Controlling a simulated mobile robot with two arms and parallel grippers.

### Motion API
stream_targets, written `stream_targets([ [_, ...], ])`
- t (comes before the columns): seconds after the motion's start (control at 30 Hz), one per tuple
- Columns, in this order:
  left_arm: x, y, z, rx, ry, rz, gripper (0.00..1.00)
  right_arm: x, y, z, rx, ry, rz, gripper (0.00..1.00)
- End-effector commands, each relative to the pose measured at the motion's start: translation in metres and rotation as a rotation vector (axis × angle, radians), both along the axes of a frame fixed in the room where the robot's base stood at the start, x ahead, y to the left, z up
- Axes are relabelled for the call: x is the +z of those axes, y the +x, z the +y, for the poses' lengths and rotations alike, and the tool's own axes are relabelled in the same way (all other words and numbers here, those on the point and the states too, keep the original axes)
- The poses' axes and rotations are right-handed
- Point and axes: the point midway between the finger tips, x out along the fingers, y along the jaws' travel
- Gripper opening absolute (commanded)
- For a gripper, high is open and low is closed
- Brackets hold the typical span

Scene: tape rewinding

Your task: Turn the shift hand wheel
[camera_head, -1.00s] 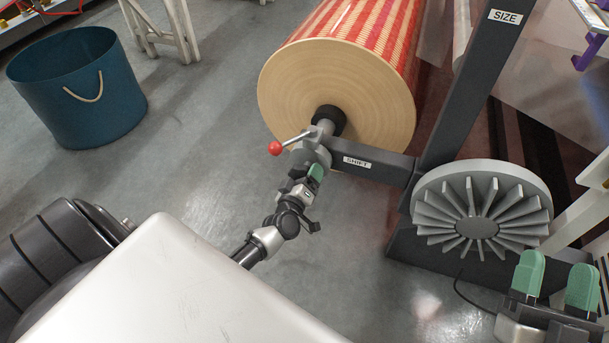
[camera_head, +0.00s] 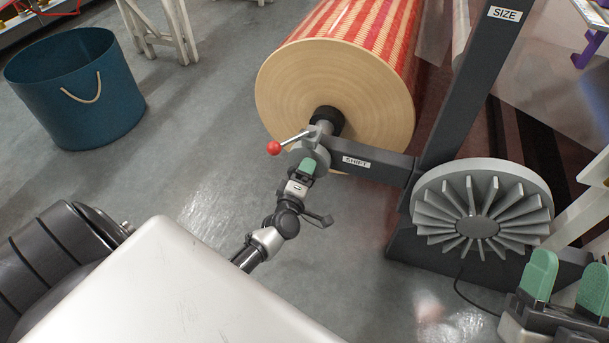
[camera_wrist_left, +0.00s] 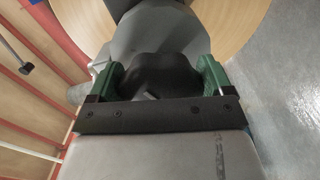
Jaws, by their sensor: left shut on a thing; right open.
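The shift hand wheel (camera_head: 317,155) is a small grey wheel at the end of the roll's shaft, beside the arm marked SHIFT (camera_head: 357,162). It also shows in the left wrist view (camera_wrist_left: 150,28), with its dark centre (camera_wrist_left: 160,74) between the green fingers. My left gripper (camera_head: 307,167) is shut on the hand wheel; in the head view it covers part of the wheel. My right gripper (camera_head: 567,282) is open and empty at the lower right, away from the hand wheel, with both green fingers apart.
A red-ended lever (camera_head: 274,147) sticks out left beside the hand wheel. The large red-and-tan roll (camera_head: 335,90) is behind it. A big finned grey wheel (camera_head: 477,225) stands on the dark frame at the right. A blue bin (camera_head: 75,90) is at the left; the floor between is clear.

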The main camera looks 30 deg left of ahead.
Motion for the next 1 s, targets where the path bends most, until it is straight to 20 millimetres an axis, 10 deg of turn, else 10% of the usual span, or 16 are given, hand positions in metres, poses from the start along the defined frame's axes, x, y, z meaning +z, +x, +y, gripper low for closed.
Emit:
stream_targets([
  [0.37,-0.001,-0.001,0.000,0.000,-0.006,0.001,0.57,-0.001,-0.001,0.000,0.001,0.001,0.003,0.56],
  [0.4,-0.001,-0.001,0.000,0.000,-0.006,0.001,0.84,-0.002,-0.001,0.000,0.001,0.002,0.005,0.56],
  [0.5,-0.001,0.000,0.000,0.000,-0.006,0.001,0.99,-0.002,-0.001,0.000,0.001,0.001,0.008,0.56],
  [1.0,0.001,-0.028,-0.007,-0.001,-0.006,0.003,1.00,-0.016,0.011,0.001,-0.007,-0.042,0.165,0.56],
])
